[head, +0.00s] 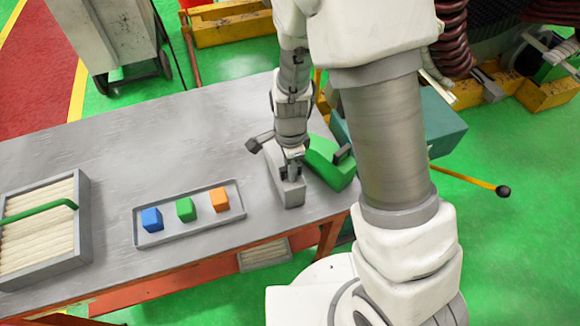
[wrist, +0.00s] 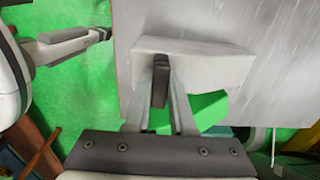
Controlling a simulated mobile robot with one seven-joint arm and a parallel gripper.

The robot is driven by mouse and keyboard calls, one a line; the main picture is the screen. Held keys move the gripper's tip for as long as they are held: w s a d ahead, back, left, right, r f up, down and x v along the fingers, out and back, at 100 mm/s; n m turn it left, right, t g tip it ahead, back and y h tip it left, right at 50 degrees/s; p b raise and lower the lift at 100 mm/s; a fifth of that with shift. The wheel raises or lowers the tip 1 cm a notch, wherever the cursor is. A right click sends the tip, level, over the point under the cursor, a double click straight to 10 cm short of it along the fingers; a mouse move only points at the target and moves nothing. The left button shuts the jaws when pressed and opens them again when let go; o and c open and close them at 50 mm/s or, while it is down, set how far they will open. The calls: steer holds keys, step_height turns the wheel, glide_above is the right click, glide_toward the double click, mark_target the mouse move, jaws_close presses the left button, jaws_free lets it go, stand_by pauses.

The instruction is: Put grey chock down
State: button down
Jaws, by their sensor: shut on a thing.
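The grey chock (head: 291,192) is a long grey block at the right end of the metal table, beside a green chock (head: 328,168). My gripper (head: 292,155) points down over the grey chock and is shut on it. In the wrist view, the fingers (wrist: 161,88) close on a dark handle-like part of the grey chock (wrist: 205,62). The chock looks at or very close to the table top; I cannot tell whether it touches. Part of the green chock (wrist: 207,110) shows beyond the fingers in the wrist view.
The table (head: 110,145) has bare room at its left and middle. A grey tray (head: 190,232) holds a blue, a green and an orange cube. A box of pale rods (head: 86,225) stands at the left. A teal box (head: 440,125) is right of the table.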

steer(key=c, duration=1.2)
jaws_free()
steer(key=shift+f, duration=0.15)
steer(key=o, duration=0.4)
steer(key=shift+o, duration=0.2)
step_height(320, 180, up, 12)
steer(key=s+d+r+n+t, duration=0.2)
steer(key=s+d+r+n, duration=0.3)
steer(key=r, duration=0.4)
steer(key=s+d+r+n+t, duration=0.3)
steer(key=s+d+r+n, duration=0.3)
steer(key=s+r+n, duration=0.2)
steer(key=shift+r+n+t+p, duration=0.35)
steer(key=shift+r+n, duration=0.1)
steer(key=shift+n, duration=0.45)
